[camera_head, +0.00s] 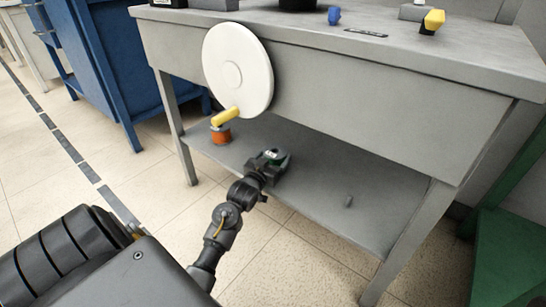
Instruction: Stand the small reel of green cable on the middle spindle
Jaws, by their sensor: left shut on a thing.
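The small reel of green cable (283,158) is at the lower shelf (310,192) of the grey workbench, partly hidden by my gripper. My left gripper (268,160) is shut on the reel. I cannot tell whether the reel touches the shelf or is around a spindle; no middle spindle shows, and the gripper and reel cover that part of the shelf. A bare short grey spindle (348,201) stands on the right part of the shelf. An orange reel (220,134) stands on the left part. My right gripper is not in view.
The bench top (440,58) overhangs the shelf. A bench leg (415,235) stands at the right. The shelf around the bare spindle is clear.

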